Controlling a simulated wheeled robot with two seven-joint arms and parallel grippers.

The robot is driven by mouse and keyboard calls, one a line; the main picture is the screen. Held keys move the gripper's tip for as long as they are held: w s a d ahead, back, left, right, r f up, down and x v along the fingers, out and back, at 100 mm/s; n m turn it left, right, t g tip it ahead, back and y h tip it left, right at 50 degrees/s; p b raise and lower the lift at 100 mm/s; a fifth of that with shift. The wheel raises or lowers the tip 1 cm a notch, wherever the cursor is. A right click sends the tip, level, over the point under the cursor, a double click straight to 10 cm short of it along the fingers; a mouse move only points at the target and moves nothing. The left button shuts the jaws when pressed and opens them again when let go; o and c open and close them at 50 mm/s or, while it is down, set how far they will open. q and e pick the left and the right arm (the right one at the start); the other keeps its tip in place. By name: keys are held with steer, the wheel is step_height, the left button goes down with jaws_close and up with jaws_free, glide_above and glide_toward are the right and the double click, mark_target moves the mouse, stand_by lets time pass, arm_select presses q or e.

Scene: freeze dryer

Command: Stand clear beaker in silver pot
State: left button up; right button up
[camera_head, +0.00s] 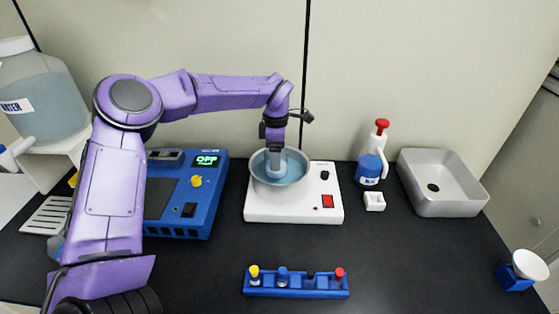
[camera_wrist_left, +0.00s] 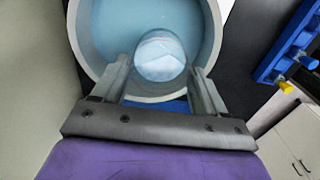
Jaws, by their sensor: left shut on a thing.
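The silver pot (camera_head: 256,180) sits on a white heater unit and holds blue liquid. It also fills the top of the left wrist view (camera_wrist_left: 214,45). My left gripper (camera_head: 275,165) reaches down into the pot from above. It is shut on the clear beaker (camera_wrist_left: 160,57), which is inside the pot's rim between the fingers. My right gripper is not in view.
A blue device reading OFF (camera_head: 195,215) stands left of the white heater (camera_head: 325,185). A blue vial rack (camera_head: 310,285) lies in front. A red-topped bottle (camera_head: 371,168), a small white dish (camera_head: 374,201) and a grey sink (camera_head: 450,208) are to the right.

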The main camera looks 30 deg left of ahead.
arm_select(q)
steer(key=w+f, duration=0.2)
steer(key=f, duration=0.1)
steer(key=shift+w+a+p, duration=0.2)
steer(key=shift+p, duration=0.15)
step_height(320, 180, down, 2)
steer(key=shift+f, duration=0.4)
steer(key=shift+s+f, duration=0.1)
steer(key=o, duration=1.2)
steer(key=shift+c, duration=0.2)
steer(key=shift+r, duration=0.3)
step_height(320, 180, up, 12)
steer(key=b, duration=0.1)
steer(key=shift+f, duration=0.15)
